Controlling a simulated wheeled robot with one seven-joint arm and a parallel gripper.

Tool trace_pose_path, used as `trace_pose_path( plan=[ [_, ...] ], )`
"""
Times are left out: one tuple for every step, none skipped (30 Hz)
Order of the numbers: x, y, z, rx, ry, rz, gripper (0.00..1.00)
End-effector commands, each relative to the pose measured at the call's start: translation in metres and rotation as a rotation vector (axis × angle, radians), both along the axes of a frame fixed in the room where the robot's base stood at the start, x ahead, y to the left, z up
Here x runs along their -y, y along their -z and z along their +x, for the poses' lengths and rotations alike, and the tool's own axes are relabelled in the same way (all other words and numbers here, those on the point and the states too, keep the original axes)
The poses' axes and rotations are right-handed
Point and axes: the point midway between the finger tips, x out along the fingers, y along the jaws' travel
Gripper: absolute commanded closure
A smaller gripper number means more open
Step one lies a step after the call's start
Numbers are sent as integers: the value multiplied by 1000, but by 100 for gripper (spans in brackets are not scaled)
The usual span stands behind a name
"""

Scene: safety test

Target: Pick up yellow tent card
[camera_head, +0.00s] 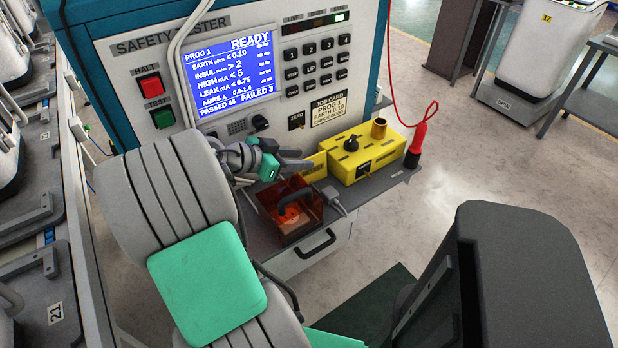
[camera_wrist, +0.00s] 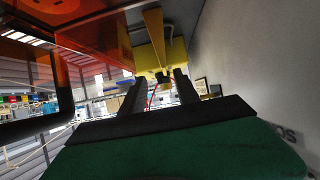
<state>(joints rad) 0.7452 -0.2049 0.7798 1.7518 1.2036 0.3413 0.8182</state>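The yellow tent card (camera_head: 314,167) stands on the grey shelf in front of the tester, just left of the yellow box. My gripper (camera_head: 298,160) is beside the card's left end in the head view, with its fingers pointing right toward it. In the wrist view a narrow yellow strip (camera_wrist: 153,28), which looks like the card seen edge-on, lies beyond and above the gap between my fingertips (camera_wrist: 160,78). The fingers are apart and I see nothing held between them. Whether a finger touches the card I cannot tell.
An orange see-through box (camera_head: 290,212) with a dark handle stands close below my gripper. The yellow box (camera_head: 365,153) with a black knob and a brass cup is right of the card. A red probe (camera_head: 416,142) stands at the shelf's right end. The tester panel (camera_head: 240,75) rises behind.

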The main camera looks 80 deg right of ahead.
Motion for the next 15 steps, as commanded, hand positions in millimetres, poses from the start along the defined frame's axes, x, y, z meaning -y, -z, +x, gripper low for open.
trace_pose_path(
  plan=[
    [5,3,-4,0,2,3,62],
    [8,6,-6,0,2,3,62],
    [13,9,-9,0,2,3,62],
    [18,12,-11,0,1,4,62],
    [22,15,-13,0,2,4,62],
    [28,18,-17,-1,0,5,62],
    [31,21,-20,0,0,5,62],
    [34,23,-22,-1,0,5,62],
    [36,25,-24,-1,-2,5,62],
    [38,26,-25,0,-3,5,62],
    [39,27,-26,1,-4,5,62],
    [39,27,-26,0,-5,5,62],
    [39,27,-25,1,-6,5,62],
    [39,27,-25,1,-6,5,62],
    [39,27,-25,1,-6,5,62]
  ],
)
